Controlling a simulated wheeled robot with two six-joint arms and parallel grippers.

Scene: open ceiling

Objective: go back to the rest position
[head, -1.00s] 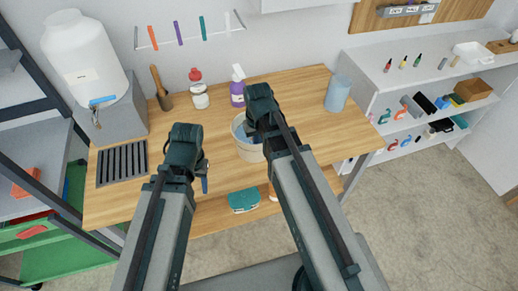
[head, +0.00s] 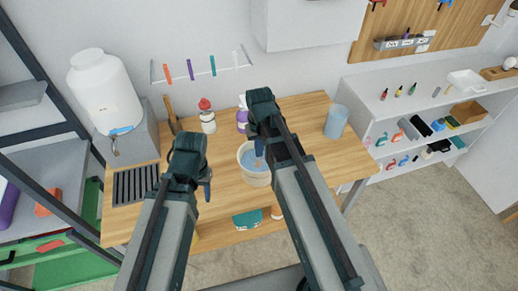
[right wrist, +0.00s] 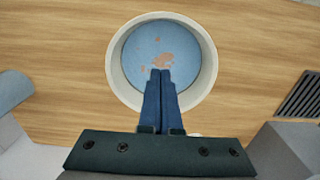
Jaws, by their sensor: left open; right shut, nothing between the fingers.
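My left gripper (head: 207,192) is in the head view above the left part of the wooden table (head: 215,222); it is open, with nothing seen in it. My right gripper (head: 260,152) is shut and empty, pointing down over a pale bucket (head: 258,181) of blue liquid. In the right wrist view its closed blue fingers (right wrist: 161,72) overlap the near part of the bucket (right wrist: 115,65), where brownish patches show in the blue. I cannot tell whether the tips touch the liquid.
A purple spray bottle (head: 242,121) and a red-topped bottle (head: 207,121) stand behind the arms. A black rack (head: 128,184) and a white water tank (head: 103,90) are at the left. A teal box (head: 247,219) lies near the front edge.

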